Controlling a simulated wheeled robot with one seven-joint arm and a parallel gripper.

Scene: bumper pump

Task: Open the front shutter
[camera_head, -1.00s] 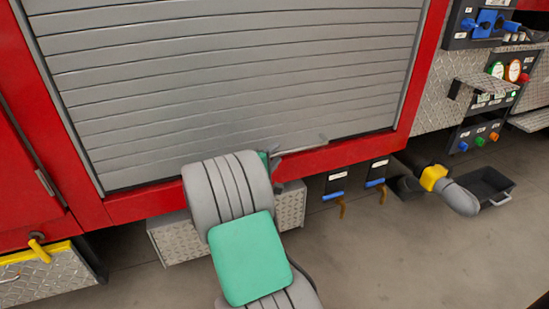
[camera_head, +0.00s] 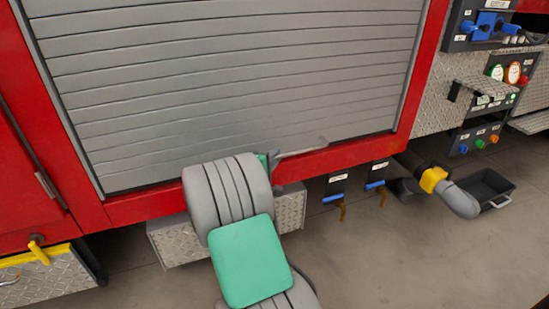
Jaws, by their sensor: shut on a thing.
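The front shutter (camera_head: 240,80) is a grey slatted roller panel in a red frame, and it is down at the frame's lower edge. A thin grey handle bar (camera_head: 305,149) sticks out to the right at the shutter's bottom. My gripper (camera_head: 274,162) is at the left end of this bar, at the lower edge of the shutter. It is shut on the handle bar. My grey and green arm links hide most of the gripper, the fingertips and the left part of the bar.
Below the frame are a diamond-plate step box (camera_head: 290,209) and two blue-handled valves (camera_head: 337,197). At right are a grey pipe with a yellow collar (camera_head: 434,180), a black tray (camera_head: 488,186) and a gauge panel (camera_head: 513,72). The floor at lower right is clear.

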